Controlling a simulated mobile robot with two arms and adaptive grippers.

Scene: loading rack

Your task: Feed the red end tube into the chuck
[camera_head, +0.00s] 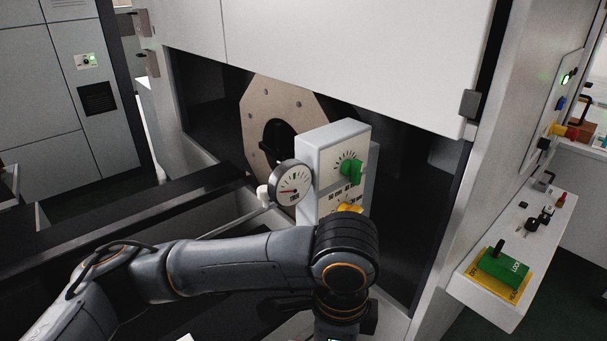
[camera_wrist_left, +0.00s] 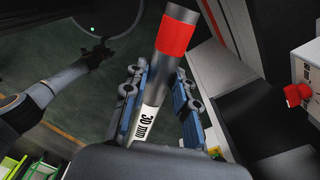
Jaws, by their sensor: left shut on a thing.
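The tube (camera_wrist_left: 172,72) is dark grey with a wide red band near its far end and a white "30 mm" label lower down. My left gripper (camera_wrist_left: 160,97) is shut on it, with blue pads on both sides. In the head view my left arm crosses the bottom, and its fingers and the tube are out of sight. The chuck (camera_head: 254,122) is a tan eight-sided plate with a dark round bore, partly covered by a control box. The tube is not seen at the bore. An arm with a dark gripper (camera_wrist_left: 97,52), apparently my right, shows in the wrist view; its jaws are unclear.
A control box (camera_head: 332,150) with green and yellow knobs and a round gauge (camera_head: 292,182) stand before the chuck. A white panel (camera_head: 350,50) hangs above the opening. Dark rails (camera_head: 120,205) run at left.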

